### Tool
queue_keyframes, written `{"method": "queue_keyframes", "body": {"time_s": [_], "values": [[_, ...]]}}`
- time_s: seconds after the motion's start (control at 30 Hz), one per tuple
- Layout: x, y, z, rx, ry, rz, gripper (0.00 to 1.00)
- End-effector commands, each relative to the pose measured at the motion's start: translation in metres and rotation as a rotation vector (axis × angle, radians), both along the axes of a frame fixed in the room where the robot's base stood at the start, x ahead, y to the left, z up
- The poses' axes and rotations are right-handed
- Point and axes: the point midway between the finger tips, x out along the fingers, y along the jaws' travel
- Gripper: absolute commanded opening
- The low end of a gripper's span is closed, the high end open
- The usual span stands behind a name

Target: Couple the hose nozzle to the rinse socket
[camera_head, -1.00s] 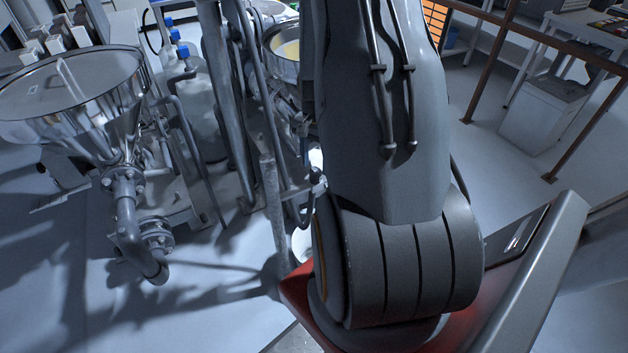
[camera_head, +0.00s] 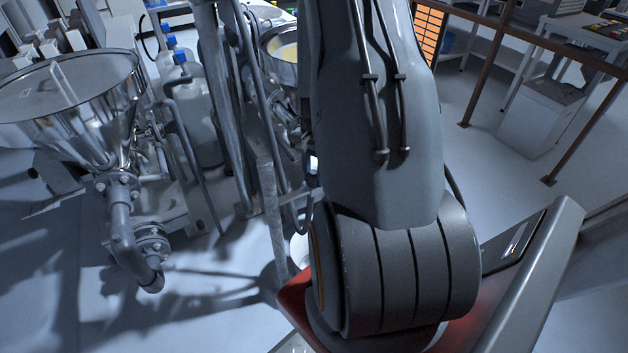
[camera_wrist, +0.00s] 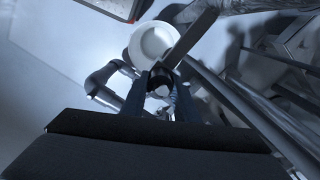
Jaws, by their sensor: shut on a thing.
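In the wrist view, my gripper (camera_wrist: 159,98) is shut on a small dark piece with a pale round part (camera_wrist: 158,90), which appears to be the hose nozzle. Its far end is hard to make out. A white round, dish-like thing (camera_wrist: 150,42) lies just beyond the fingertips, partly crossed by a grey bar. I cannot tell whether it is the rinse socket, or whether the held piece touches it. In the head view, my arm hides the gripper and the held piece. No rinse socket can be made out for sure there.
A steel hopper (camera_head: 70,100) with a flanged outlet pipe (camera_head: 125,235) stands at the left. Blue-capped bottles (camera_head: 190,105) and upright pipes are behind it. A second vessel (camera_head: 280,65) stands close beside my arm. Brown railing (camera_head: 580,130) runs at the right, with open floor before it.

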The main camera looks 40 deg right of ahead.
Motion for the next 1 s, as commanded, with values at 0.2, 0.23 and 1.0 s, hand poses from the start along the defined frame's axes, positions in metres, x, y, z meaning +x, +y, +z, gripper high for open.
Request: {"method": "queue_keyframes", "body": {"time_s": [0.2,0.23,1.0], "values": [[0.0,0.0,0.0,0.0,0.0,0.0,0.0],[0.0,0.0,0.0,0.0,0.0,0.0,0.0],[0.0,0.0,0.02,0.0,0.0,0.0,0.0]]}}
